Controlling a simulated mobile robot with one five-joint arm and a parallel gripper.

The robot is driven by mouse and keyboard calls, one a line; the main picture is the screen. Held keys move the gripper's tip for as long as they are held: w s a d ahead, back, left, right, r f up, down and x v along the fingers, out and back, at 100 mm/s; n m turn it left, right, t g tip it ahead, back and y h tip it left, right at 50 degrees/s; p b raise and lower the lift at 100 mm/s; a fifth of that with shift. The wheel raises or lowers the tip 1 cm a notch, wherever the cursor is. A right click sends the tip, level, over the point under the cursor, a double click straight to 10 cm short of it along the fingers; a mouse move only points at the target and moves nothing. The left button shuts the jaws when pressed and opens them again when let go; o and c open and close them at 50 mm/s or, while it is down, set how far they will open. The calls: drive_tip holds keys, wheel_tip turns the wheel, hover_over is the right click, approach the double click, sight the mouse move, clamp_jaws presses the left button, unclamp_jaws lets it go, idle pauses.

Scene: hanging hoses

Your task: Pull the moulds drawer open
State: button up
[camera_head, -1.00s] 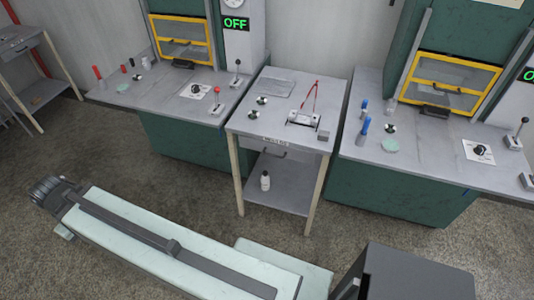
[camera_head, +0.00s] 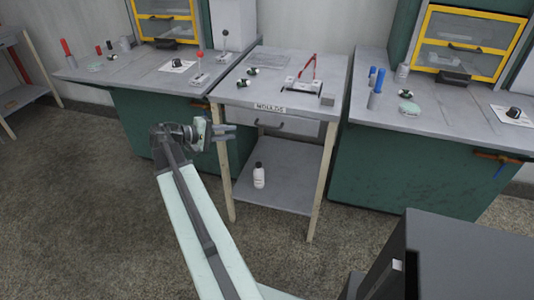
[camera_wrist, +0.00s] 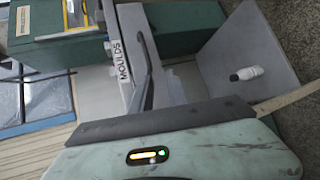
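The moulds drawer (camera_head: 297,129) is a grey front under the top of the middle table, and it looks shut. Its dark bar handle (camera_head: 268,125) sits below the MOULDS label (camera_head: 270,107). In the wrist view the label (camera_wrist: 120,60) and handle (camera_wrist: 147,75) appear turned sideways, close beyond my gripper's pale body. My gripper (camera_head: 235,132) is in front of the table's left front leg, left of the handle and apart from it. Its two fingers point right with a gap between them and nothing held. The wrist view does not clearly show the fingertips.
A white bottle (camera_head: 259,176) stands on the table's lower shelf (camera_head: 290,185). Small parts and a red-handled tool (camera_head: 306,80) lie on the table top. Green-based benches flank the table on both sides. The floor in front is clear.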

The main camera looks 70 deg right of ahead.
sight(266, 126)
drive_tip(key=s+d+b, duration=0.1)
drive_tip(key=s+d, duration=0.2)
drive_tip(key=s+d+f+g+b, duration=0.1)
drive_tip(key=s+d, duration=0.2)
drive_tip(key=s, duration=0.1)
drive_tip(key=s+d+g+b, duration=0.1)
drive_tip(key=s+d, duration=0.2)
drive_tip(key=d, duration=0.1)
drive_tip(key=shift+s+d+f+m+h, duration=0.1)
drive_tip(key=shift+s+f+m+h, duration=0.15)
drive_tip(key=shift+s+m+h, duration=0.15)
clamp_jaws()
drive_tip(key=shift+w, duration=0.1)
idle(0.8)
